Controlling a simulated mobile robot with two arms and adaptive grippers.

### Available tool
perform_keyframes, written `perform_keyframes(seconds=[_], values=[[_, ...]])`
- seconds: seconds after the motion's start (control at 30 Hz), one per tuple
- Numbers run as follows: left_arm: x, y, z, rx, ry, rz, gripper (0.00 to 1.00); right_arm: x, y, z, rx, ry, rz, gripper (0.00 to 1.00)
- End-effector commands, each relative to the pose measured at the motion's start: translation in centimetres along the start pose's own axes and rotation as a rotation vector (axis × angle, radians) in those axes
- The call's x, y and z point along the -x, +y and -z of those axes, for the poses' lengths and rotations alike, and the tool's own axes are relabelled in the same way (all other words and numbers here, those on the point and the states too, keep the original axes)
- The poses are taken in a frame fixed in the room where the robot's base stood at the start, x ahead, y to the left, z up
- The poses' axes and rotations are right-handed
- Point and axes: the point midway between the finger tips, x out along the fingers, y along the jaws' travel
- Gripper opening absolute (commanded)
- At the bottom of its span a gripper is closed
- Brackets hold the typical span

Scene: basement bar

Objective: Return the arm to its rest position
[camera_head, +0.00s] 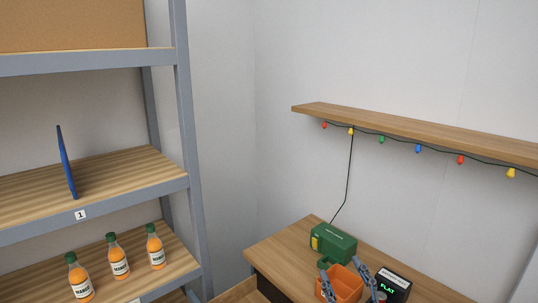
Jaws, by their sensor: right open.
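My right gripper (345,282) shows at the bottom edge, right of centre. Its two dark fingers are spread apart, so it is open. An orange open-topped container (346,275) shows between and behind the fingers on the wooden table. I cannot tell whether the fingers touch it. My left gripper is not in view.
A green box-shaped device (333,243) and a black box marked FLAT (394,287) flank the container on the table (278,245). A wall shelf (420,126) with coloured bulbs hangs above. At left, a rack (190,150) holds a blue upright panel (66,163) and orange bottles (119,258).

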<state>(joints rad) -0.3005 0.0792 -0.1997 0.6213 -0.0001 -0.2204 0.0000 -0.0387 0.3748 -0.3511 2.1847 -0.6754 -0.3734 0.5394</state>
Motion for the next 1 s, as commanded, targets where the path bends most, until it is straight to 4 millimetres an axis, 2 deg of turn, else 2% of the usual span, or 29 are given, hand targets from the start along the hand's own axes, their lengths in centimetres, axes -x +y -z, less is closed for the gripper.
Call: perform_keyframes(seconds=[0.03,0.13,0.2,0.3,0.4,0.5,0.77,0.8,1.0], values=[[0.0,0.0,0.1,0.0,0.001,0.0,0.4,1.9,0.5,-3.1,-0.053,-0.147,-0.047,0.57],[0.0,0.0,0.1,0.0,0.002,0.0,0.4,6.5,0.7,-9.2,-0.129,-0.454,-0.098,0.57],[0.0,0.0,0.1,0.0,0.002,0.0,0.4,10.4,-0.1,-12.6,-0.17,-0.653,-0.094,0.57],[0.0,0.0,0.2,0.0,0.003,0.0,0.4,15.6,-1.7,-15.6,-0.213,-0.88,-0.055,0.57],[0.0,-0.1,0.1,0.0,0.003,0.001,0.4,19.9,-3.2,-17.2,-0.244,-1.051,-0.002,0.57],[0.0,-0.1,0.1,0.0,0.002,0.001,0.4,23.7,-4.7,-17.9,-0.269,-1.186,0.058,0.57],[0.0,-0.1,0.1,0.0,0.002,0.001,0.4,31.9,-7.8,-17.7,-0.323,-1.454,0.226,0.57],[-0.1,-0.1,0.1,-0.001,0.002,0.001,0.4,32.6,-8.3,-18.2,-0.326,-1.478,0.244,0.57],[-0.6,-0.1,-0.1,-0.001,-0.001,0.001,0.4,32.4,-10.5,-24.0,-0.321,-1.493,0.246,0.57]])
